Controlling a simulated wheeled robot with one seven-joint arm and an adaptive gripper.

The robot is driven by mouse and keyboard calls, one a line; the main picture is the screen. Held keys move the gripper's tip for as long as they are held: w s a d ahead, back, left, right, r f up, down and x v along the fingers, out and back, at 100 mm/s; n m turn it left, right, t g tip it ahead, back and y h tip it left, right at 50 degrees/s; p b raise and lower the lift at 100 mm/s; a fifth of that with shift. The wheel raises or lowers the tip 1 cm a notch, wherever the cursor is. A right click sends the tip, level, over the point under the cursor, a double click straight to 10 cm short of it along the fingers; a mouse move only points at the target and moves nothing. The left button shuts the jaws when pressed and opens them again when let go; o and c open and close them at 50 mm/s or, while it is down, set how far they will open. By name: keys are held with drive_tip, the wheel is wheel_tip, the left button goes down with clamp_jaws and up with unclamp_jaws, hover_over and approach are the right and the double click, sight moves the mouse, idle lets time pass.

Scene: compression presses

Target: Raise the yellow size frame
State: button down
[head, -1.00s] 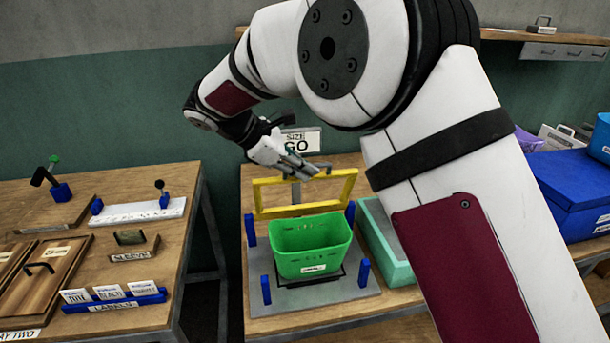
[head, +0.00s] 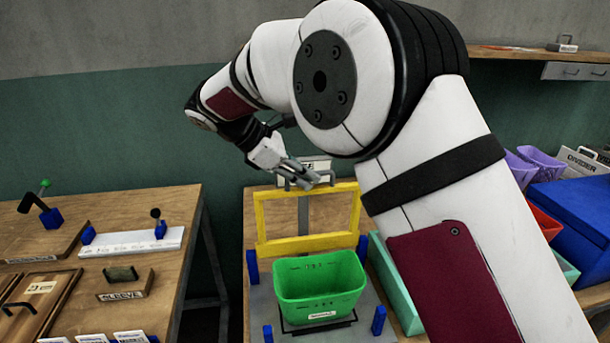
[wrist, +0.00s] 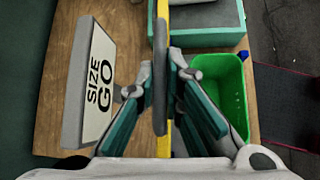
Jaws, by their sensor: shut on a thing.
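The yellow size frame (head: 308,243) is a rectangular open frame standing nearly upright behind the green bin (head: 320,287) in the head view. My gripper (head: 303,181) is at its top bar. In the wrist view, my gripper (wrist: 162,95) has its fingers on both sides of a grey handle (wrist: 160,65) in line with the yellow bar (wrist: 164,145), and is shut on it. The frame's right end is partly hidden by my arm in the head view.
A "SIZE GO" sign (wrist: 97,80) stands close beside my gripper. Blue posts (head: 379,320) stand around the green bin on the grey plate. A teal tray (head: 392,285) lies to the right. A side table (head: 150,285) with a sleeve block is at the left.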

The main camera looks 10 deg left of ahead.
drive_tip(key=c, duration=1.7)
unclamp_jaws()
drive_tip(key=v, duration=1.2)
